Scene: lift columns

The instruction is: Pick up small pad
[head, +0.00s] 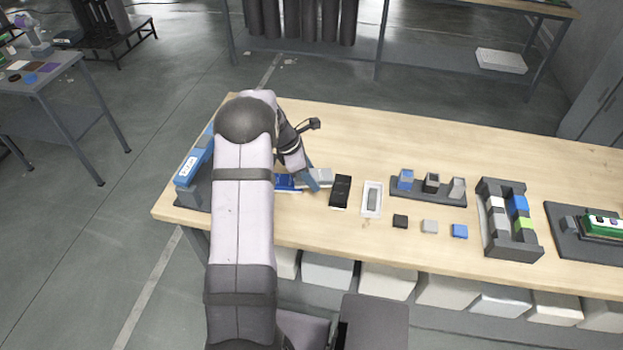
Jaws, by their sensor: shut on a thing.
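My gripper (311,182) is low over the left part of the wooden table, tilted down. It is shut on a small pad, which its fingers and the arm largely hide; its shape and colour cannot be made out. A light grey block (322,175) shows just right of the fingers, and a blue piece with a pale edge (286,183) shows just left of them. Whether the fingers touch either one cannot be told. Three small flat squares lie apart on the table to the right: black (400,221), grey (430,226) and blue (460,231).
Right of my gripper are a black case (340,191) and a white tray (372,210) with a grey piece inside. Beyond stand a dark rack (430,194) of blocks, a larger dark holder (512,251) and a green device (602,226). The table's back is clear.

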